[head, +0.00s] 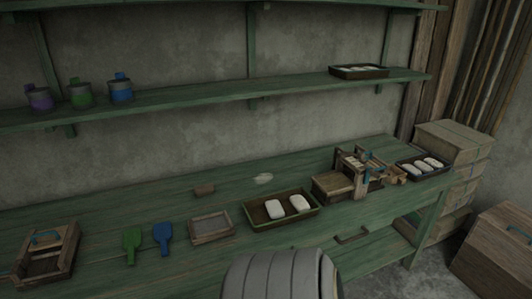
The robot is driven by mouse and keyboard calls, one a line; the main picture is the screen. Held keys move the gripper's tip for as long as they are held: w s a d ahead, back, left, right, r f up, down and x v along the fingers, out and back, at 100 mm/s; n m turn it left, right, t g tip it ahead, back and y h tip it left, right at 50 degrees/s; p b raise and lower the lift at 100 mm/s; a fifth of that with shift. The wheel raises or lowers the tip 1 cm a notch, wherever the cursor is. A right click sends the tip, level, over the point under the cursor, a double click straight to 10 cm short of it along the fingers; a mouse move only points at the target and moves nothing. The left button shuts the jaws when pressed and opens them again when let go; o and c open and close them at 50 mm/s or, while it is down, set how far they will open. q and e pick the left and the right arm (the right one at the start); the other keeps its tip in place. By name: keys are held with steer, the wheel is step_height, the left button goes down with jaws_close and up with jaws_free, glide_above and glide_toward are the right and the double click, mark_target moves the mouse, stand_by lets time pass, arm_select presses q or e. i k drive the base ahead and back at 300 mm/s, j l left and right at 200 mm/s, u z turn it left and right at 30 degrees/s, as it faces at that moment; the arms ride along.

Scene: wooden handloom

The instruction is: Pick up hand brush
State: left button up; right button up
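No item is clearly recognisable as a hand brush. A green paddle-shaped tool (132,246) and a blue one (163,238) lie flat side by side at the bench's front left, and I cannot tell whether either has bristles. Neither of my grippers shows in the head view.
The bench holds a wooden box with a blue handle (47,254), a shallow frame (212,227), a tray with white blocks (282,221), a wooden device (352,175) and a dark tray (422,180). A shelf (220,100) runs above. Crates (453,150) stand right.

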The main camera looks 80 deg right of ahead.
mark_target(207, 188)
steer(key=z, duration=2.1)
